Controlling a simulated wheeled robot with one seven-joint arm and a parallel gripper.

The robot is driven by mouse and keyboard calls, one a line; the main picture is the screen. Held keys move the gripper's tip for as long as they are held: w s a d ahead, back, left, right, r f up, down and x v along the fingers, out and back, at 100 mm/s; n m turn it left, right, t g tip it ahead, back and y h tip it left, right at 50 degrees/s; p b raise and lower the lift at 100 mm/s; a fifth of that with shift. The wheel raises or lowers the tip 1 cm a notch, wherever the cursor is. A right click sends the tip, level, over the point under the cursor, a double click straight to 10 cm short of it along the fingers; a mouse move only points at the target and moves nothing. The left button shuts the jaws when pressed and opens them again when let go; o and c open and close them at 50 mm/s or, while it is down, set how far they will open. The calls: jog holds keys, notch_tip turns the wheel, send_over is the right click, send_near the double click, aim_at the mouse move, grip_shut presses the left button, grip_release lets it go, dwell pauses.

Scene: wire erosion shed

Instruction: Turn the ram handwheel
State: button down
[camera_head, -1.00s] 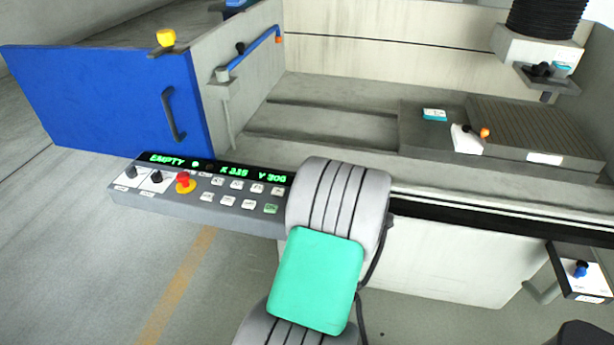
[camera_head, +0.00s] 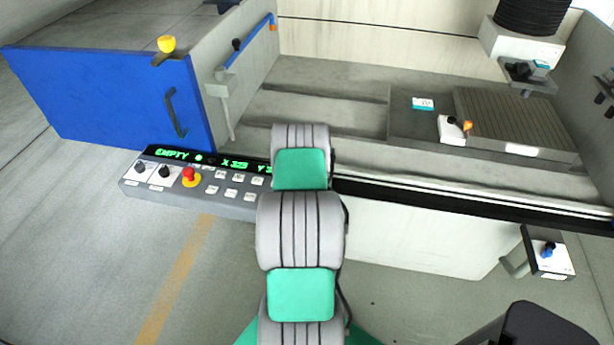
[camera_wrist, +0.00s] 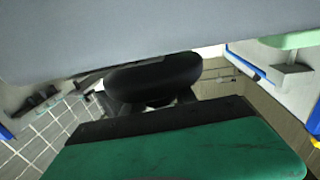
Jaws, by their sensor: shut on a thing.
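My gripper (camera_wrist: 160,95) shows in the wrist view as a green, dark-edged part below and a broad grey part above. A black rounded thing (camera_wrist: 155,76), probably the ram handwheel or its grip, shows in the gap between them. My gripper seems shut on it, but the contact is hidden. In the head view my arm hides my gripper, and I cannot make out the handwheel. The ram's black bellows (camera_head: 533,16) and white head (camera_head: 520,42) stand at the upper right.
A control panel (camera_head: 215,185) reading EMPTY, with a red stop button (camera_head: 189,175), lies left of my arm. A blue door (camera_head: 115,100) is behind it. A ridged block (camera_head: 515,125) sits in the tank. A small knob box (camera_head: 548,252) juts out at the right.

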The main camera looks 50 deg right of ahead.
jog(key=shift+g, duration=0.3)
jog(key=c, duration=1)
grip_release()
